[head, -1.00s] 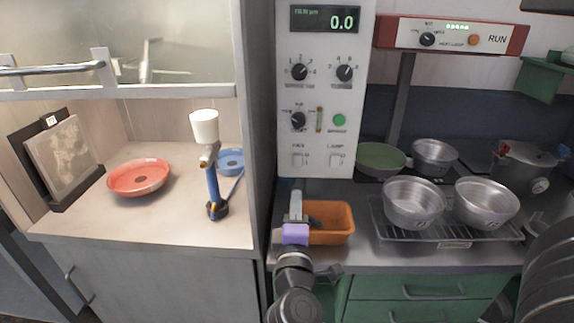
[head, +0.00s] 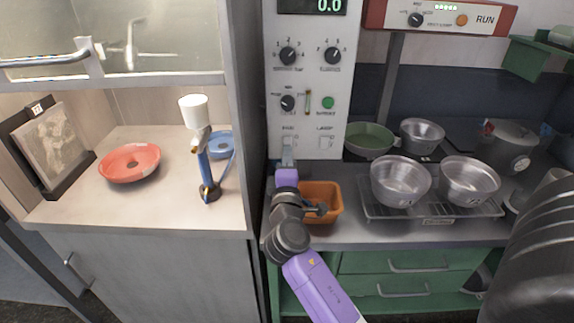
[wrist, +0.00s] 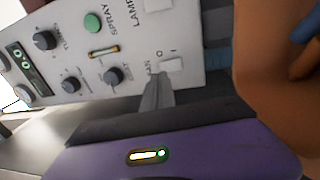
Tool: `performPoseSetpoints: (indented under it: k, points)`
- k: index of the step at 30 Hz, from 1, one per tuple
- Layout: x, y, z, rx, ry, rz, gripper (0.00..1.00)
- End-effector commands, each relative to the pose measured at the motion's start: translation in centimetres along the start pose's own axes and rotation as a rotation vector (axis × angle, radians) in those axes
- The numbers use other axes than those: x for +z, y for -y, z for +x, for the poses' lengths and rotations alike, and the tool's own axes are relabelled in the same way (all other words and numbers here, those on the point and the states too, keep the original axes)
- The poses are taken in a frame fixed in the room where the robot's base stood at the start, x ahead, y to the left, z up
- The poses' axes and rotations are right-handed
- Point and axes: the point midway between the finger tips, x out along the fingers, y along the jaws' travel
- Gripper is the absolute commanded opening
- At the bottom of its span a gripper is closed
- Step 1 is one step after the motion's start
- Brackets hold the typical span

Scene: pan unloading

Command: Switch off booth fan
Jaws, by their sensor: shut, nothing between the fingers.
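The grey control panel (head: 308,78) stands upright between the booth and the pan bench. Its fan switch (head: 290,139) is a white rocker at the lower left; in the wrist view the rocker (wrist: 172,65) has I and O marks beside it. The lamp switch (head: 326,142) is to its right. My gripper (head: 288,153) is at the panel's lower edge, just below the fan switch and partly covering it. In the wrist view its shut, empty fingers (wrist: 158,84) end at the rocker's edge, over the fan label. I cannot tell whether they touch it.
An orange bin (head: 328,198) sits below the panel, beside my wrist. Metal pans (head: 400,182) stand on a rack to the right. A spray gun (head: 206,170) and red dish (head: 130,163) are in the booth at left.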

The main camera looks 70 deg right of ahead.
Motion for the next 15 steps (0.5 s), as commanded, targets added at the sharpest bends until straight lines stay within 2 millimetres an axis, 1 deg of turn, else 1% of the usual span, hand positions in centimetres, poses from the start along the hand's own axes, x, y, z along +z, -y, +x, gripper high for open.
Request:
performPoseSetpoints:
  k: [1, 6, 10, 15]
  points:
    - [0.1, -0.3, 1.0, -0.001, 0.003, 0.001, 0.00]
    - [0.0, -0.2, 3.1, 0.000, 0.001, 0.000, 0.00]
    - [0.0, 0.0, 4.0, -0.001, 0.001, 0.000, 0.00]
    - [0.0, 0.0, 4.2, 0.000, 0.000, 0.000, 0.00]
